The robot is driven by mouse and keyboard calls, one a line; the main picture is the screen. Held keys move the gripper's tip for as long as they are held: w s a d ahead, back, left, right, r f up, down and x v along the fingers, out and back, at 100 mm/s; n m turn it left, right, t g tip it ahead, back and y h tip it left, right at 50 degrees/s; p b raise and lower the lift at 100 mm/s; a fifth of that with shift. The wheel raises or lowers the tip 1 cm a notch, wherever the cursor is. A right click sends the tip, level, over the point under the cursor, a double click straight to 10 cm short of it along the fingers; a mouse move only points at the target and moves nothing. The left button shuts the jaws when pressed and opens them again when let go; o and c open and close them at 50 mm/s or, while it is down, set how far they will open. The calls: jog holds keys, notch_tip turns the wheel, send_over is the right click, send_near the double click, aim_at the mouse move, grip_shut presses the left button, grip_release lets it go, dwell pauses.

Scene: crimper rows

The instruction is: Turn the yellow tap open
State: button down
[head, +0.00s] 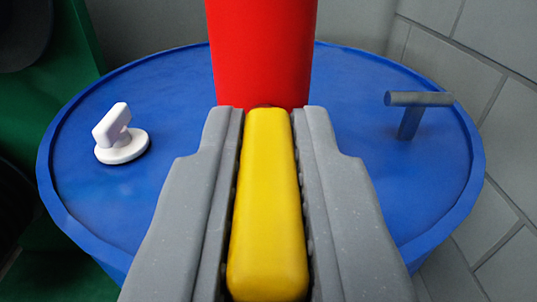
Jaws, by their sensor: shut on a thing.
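The yellow tap (268,215) shows as a long rounded yellow handle in the lower middle of the head view. Its long side runs away from me, toward a red upright cylinder (262,50). My gripper (268,130) is shut on the yellow handle, with one grey jaw along its left side and one along its right. The jaws hide the handle's sides. What lies beneath the handle is hidden, and I cannot tell how the tap joins the red cylinder.
A round blue drum top (170,85) with a raised rim lies below and beyond. A white knob (122,135) stands on it at left, and a grey T-shaped handle (412,115) at right. A grey block wall (500,100) is close at right; a green structure (60,115) is at left.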

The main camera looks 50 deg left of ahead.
jog(key=shift+d+r+g, duration=0.15)
jog(key=shift+d+g, duration=0.1)
jog(key=shift+g, duration=0.05)
dwell(0.4)
jog(key=c, duration=1.4)
grip_release()
jog(key=shift+w, duration=0.1)
jog(key=shift+c, duration=0.2)
jog(key=shift+a+n, duration=0.1)
jog(key=shift+n, duration=0.2)
jog(key=b+v, duration=0.1)
jog(key=v, duration=1.3)
jog(key=shift+f, duration=0.35)
jog(key=shift+w, duration=0.1)
